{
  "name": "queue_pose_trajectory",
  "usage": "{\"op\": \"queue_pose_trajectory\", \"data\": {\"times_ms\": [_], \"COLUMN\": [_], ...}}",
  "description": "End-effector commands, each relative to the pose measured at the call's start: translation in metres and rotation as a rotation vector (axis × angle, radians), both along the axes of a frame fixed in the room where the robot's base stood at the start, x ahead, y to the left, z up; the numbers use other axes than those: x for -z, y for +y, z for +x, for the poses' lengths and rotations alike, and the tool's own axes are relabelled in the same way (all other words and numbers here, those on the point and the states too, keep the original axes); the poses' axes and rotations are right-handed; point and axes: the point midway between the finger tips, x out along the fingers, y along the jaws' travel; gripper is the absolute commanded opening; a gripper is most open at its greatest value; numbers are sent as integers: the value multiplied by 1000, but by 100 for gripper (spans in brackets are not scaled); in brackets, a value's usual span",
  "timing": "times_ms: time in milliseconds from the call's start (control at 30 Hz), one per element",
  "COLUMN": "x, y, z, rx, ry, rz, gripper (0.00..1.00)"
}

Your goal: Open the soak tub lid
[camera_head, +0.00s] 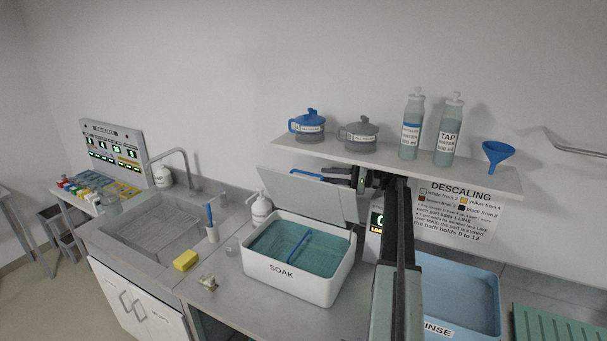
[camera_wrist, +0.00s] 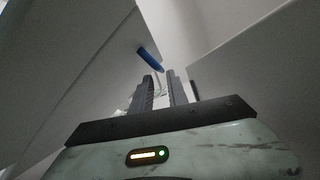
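The soak tub (camera_head: 318,287) is a white box marked SOAK, with teal liquid and a blue divider inside. Its grey lid (camera_head: 305,197) stands raised at the back of the tub, leaning backward, and the tub's top is uncovered. A blue bar handle (camera_head: 306,175) shows at the lid's top edge, partly hidden behind it; a blue bar also shows in the wrist view (camera_wrist: 150,58). My gripper (camera_head: 338,177) is beside the lid's upper right, under the shelf. In the wrist view my gripper (camera_wrist: 160,77) has a narrow gap between its fingers, with nothing gripped.
A shelf (camera_head: 390,167) with two pots, two bottles and a blue funnel (camera_head: 496,153) is close above my gripper. A blue rinse tub (camera_head: 460,287) is right of my arm. The sink (camera_head: 150,240), yellow sponge (camera_head: 186,260) and pump bottle (camera_head: 260,210) are left.

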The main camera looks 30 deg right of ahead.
Motion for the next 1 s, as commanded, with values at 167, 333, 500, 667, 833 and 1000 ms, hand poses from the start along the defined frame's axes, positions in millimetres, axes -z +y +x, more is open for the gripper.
{"op": "queue_pose_trajectory", "data": {"times_ms": [167, 333, 500, 667, 833, 1000], "x": [0, -2, -3, -4, -4, -4], "y": [-1, 13, 37, 49, 49, 48], "z": [-1, 10, 28, 38, 39, 39], "rx": [7, 12, 15, 18, 19, 20], "ry": [-1, -1, -1, -1, -1, -1], "rz": [0, 0, -1, 0, 0, 0], "gripper": [20, 20, 20, 20, 20, 0]}}
